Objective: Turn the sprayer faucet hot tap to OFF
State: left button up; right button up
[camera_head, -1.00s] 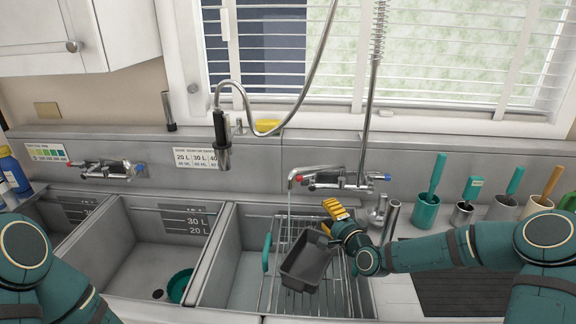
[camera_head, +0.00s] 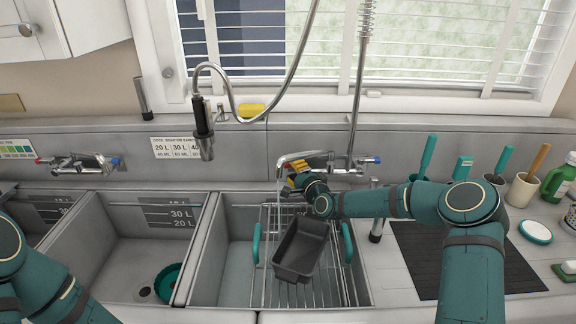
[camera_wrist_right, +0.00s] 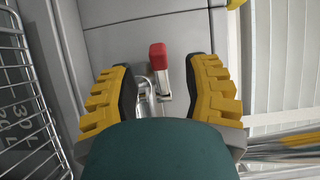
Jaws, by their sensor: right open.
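The sprayer faucet (camera_head: 312,156) is on the back wall above the right basin. A thin stream of water (camera_head: 279,192) falls from its spout. Its red hot tap handle (camera_wrist_right: 158,57) shows in the right wrist view, between and just beyond my fingers. In the head view my gripper largely hides that handle. The blue-ended tap (camera_head: 372,160) is at the faucet's right. My right gripper (camera_head: 292,177) is open and empty close in front of the faucet; its yellow fingers (camera_wrist_right: 160,78) lie either side of the handle in the wrist view. My left gripper is out of view.
A dark grey tray (camera_head: 300,250) sits on the wire rack (camera_head: 330,290) in the right basin, below my right gripper. The sprayer hose (camera_head: 300,50) hangs at the left. Another faucet (camera_head: 78,163) is at far left. Cups with tools (camera_head: 523,190) stand at right.

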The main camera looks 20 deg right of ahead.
aim_at(290, 166)
jog(key=shift+x, duration=1.75)
jog(key=shift+o, duration=0.2)
grip_shut()
